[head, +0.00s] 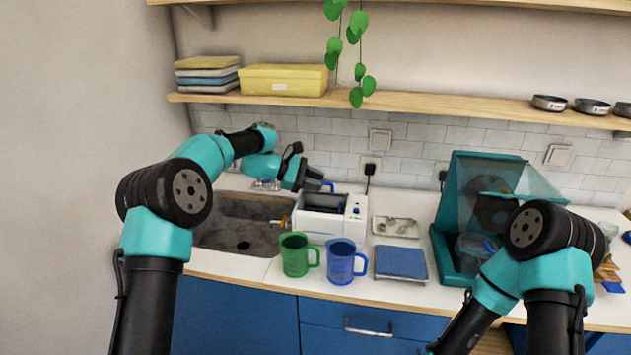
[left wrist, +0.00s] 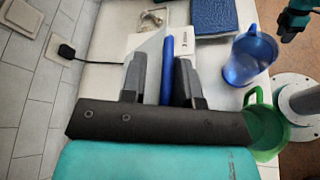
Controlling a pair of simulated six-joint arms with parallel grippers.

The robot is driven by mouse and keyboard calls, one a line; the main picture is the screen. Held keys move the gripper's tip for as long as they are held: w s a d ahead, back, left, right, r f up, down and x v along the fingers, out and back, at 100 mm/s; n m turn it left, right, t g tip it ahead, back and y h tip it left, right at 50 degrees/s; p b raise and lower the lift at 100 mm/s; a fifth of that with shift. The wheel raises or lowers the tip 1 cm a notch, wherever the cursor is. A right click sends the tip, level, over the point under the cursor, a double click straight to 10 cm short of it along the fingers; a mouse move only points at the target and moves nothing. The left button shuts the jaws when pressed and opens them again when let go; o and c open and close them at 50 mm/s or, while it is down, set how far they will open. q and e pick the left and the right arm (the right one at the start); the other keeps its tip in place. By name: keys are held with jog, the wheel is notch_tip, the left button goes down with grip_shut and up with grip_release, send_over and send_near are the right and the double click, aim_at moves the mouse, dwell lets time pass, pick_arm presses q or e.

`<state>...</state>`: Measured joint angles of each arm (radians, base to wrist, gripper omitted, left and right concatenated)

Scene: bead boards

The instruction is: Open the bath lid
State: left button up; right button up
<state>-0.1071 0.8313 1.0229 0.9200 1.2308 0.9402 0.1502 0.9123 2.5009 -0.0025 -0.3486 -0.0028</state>
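The bath is a white box (head: 303,226) with a dark basin and a control panel, standing on the counter right of the sink. A blue handle bar (head: 328,186) shows above its back part; it also shows in the left wrist view (left wrist: 168,70), beside a pale, see-through pane. My left gripper (head: 316,181) is above the back of the bath. Its fingers (left wrist: 160,82) are apart, with the blue bar between them, close to the right finger; a gap shows on the other side. The lid's angle is hard to tell.
A green mug (head: 295,256) and a blue mug (head: 341,262) stand in front of the bath. A blue-topped plate device (head: 401,263) and a small tray (head: 396,227) are to the right. The sink (head: 230,210) lies left; a shelf (head: 430,104) runs above.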

pick_arm(q)
jog(key=shift+o, duration=0.7)
jog(key=v, duration=1.7)
jog(key=shift+a, duration=0.25)
jog(key=shift+r, duration=0.1)
